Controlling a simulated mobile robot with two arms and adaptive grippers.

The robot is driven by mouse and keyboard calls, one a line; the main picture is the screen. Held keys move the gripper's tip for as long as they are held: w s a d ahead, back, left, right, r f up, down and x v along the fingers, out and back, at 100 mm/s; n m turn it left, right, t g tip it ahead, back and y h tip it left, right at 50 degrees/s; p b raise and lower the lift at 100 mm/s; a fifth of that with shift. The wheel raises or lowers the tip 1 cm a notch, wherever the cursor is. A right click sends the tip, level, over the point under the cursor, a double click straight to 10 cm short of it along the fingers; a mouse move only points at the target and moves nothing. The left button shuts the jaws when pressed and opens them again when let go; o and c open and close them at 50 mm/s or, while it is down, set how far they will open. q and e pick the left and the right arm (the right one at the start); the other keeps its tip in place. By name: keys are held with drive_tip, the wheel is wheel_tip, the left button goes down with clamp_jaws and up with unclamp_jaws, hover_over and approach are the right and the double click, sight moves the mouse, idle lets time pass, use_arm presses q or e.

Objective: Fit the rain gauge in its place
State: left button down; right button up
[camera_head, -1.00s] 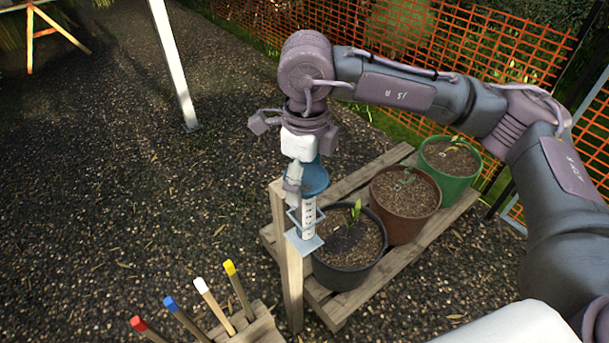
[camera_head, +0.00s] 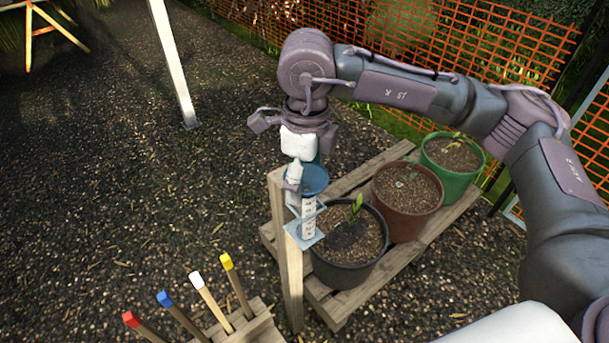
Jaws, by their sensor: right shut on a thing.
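The rain gauge has a blue funnel top (camera_head: 315,181) and a white graduated tube (camera_head: 309,219). My right gripper (camera_head: 299,172) is above the wooden post (camera_head: 291,280), pointing down and shut on the gauge at its top. The gauge is upright beside the post. A grey bracket with a square ring and a small bottom plate (camera_head: 304,238) is fixed to the post. The tube appears to pass through the ring, with its lower end close to the plate; I cannot tell whether it touches. My fingers partly hide the funnel. My left gripper is out of view.
A black pot (camera_head: 350,270), a brown pot (camera_head: 408,206) and a green pot (camera_head: 452,166) stand on a wooden pallet (camera_head: 335,309) right of the post. Several colour-tipped stakes (camera_head: 211,302) stand in front left. Orange mesh fence (camera_head: 400,60) runs behind.

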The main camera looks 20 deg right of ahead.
drive_tip(key=shift+f, duration=0.1)
drive_tip(key=o, duration=1.5)
drive_tip(key=shift+c, duration=0.2)
drive_tip(key=shift+r, duration=0.2)
wheel_tip(320, 180, up, 12)
drive_tip(key=shift+f, duration=0.2)
